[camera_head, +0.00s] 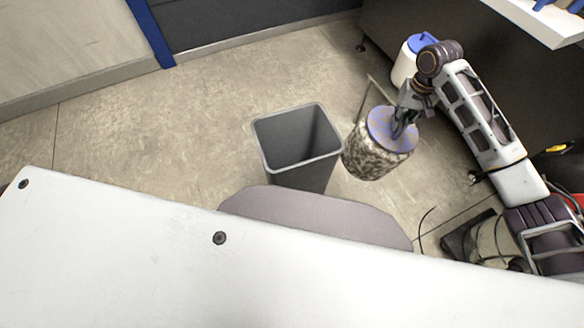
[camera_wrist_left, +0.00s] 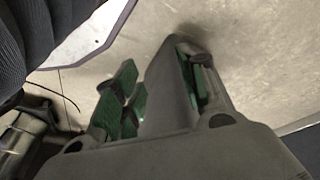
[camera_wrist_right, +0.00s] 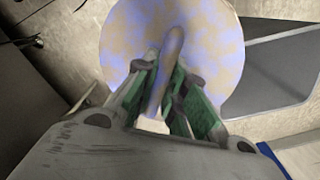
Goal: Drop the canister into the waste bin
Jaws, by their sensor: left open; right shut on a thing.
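The canister (camera_head: 372,160) has a mottled grey-brown body and a blue-and-tan lid with a handle. My right gripper (camera_head: 401,124) is shut on that handle, and the canister hangs below it. In the right wrist view the lid (camera_wrist_right: 215,40) fills the top, with the handle between the fingers (camera_wrist_right: 168,95). The grey waste bin (camera_head: 312,178) stands open on the floor, just left of the canister in the head view. The bin also shows at the right of the right wrist view (camera_wrist_right: 285,75). My left gripper (camera_wrist_left: 155,75) is open and empty, outside the head view.
A white container with a blue top (camera_head: 405,65) stands behind my right arm. A white tabletop (camera_head: 130,250) spans the front. A white shelf edge (camera_head: 545,20) is at upper right. The tiled floor (camera_head: 210,110) left of the bin is clear.

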